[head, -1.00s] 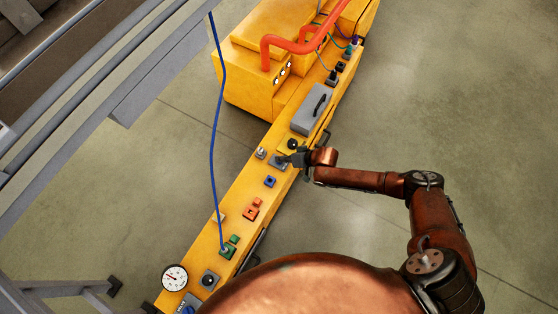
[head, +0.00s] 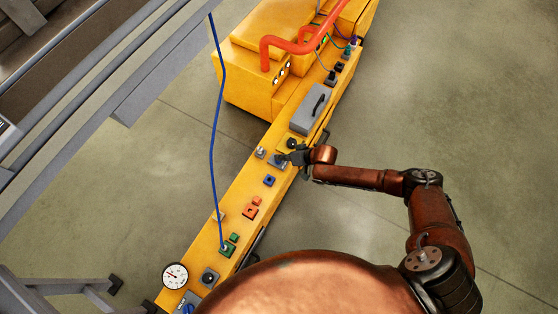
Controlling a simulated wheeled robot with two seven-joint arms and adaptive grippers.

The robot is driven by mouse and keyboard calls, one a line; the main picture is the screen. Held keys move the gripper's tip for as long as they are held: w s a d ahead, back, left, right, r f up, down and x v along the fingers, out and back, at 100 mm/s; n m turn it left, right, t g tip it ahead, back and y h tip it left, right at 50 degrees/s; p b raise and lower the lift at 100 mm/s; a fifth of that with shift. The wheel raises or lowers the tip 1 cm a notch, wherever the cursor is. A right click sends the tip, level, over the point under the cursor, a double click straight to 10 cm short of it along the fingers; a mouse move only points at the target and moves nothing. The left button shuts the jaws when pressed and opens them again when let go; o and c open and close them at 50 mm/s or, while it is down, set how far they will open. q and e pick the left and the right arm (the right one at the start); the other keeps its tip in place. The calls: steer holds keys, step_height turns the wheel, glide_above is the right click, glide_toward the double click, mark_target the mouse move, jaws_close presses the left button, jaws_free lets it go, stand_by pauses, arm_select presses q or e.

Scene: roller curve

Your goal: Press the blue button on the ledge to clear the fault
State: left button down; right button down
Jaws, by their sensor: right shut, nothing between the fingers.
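The blue button (head: 269,181) is a small dark blue square on the yellow ledge (head: 228,208), between the orange controls and the grey plate. My right gripper (head: 284,159) is shut and empty. Its tip is over the grey plate (head: 275,163), up and to the right of the blue button and apart from it in the picture. I cannot tell whether the tip touches the plate. My left gripper is not in view.
Orange controls (head: 251,208), green controls (head: 229,246) and a round gauge (head: 175,276) line the lower ledge. A grey box with a handle (head: 311,108) stands farther up. A blue cable (head: 213,130) hangs at the left. Open floor lies to the right.

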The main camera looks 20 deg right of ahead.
stand_by(0.3)
steer(key=shift+r+p, duration=1.55)
steer(key=shift+r, duration=1.15)
steer(key=shift+f, duration=0.1)
